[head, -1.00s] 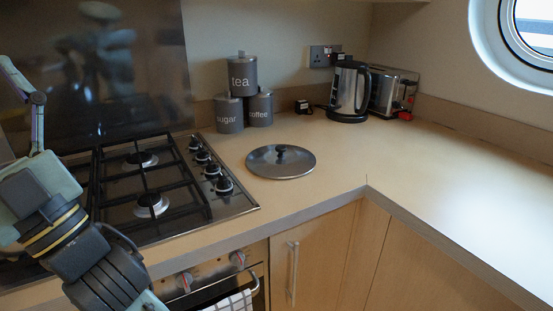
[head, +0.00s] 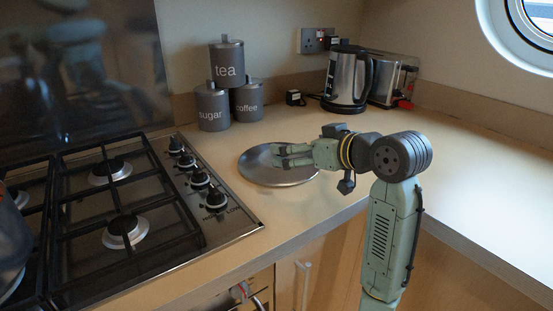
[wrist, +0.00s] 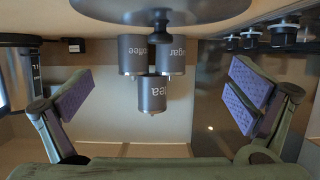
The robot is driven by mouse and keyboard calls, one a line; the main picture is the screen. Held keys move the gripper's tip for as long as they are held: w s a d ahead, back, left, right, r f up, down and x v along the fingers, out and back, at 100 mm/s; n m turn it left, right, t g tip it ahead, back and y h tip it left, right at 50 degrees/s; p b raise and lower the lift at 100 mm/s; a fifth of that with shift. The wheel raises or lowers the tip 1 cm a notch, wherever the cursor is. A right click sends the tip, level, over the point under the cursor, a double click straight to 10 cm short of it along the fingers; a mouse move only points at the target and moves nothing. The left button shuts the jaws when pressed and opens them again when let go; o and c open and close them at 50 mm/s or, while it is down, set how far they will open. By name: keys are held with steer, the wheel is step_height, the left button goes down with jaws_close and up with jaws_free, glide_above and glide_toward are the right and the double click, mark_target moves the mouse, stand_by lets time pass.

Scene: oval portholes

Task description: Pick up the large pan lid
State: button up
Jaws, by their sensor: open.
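The large pan lid (head: 262,177), a round grey metal disc, lies flat on the worktop to the right of the hob. My gripper (head: 279,156) reaches in from the right, its fingers over the lid's far middle part, where they hide the knob. The fingers are spread apart with nothing between them. In the upside-down wrist view, the dark lid (wrist: 150,8) shows at the top edge, between and beyond the open fingers of my gripper (wrist: 162,85). I cannot tell whether a finger touches the lid.
Stacked tea, sugar and coffee canisters (head: 228,62) stand behind the lid. A kettle (head: 347,80) and a toaster (head: 392,80) stand at the back right. The gas hob (head: 120,200) with raised grates and knobs is on the left. The right worktop (head: 490,170) is clear.

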mark_target(256, 164)
steer(key=x, duration=0.3)
steer(key=shift+w+a, duration=0.15)
steer(key=shift+a, duration=0.05)
steer(key=shift+f+p+x, duration=0.25)
steer(key=shift+p+x, duration=0.3)
steer(key=shift+x, duration=0.8)
steer(key=shift+f+p+x, duration=0.25)
steer(key=shift+p+x, duration=0.25)
steer(key=shift+x, duration=0.9)
steer(key=shift+d, duration=0.15)
steer(key=shift+c, duration=0.4)
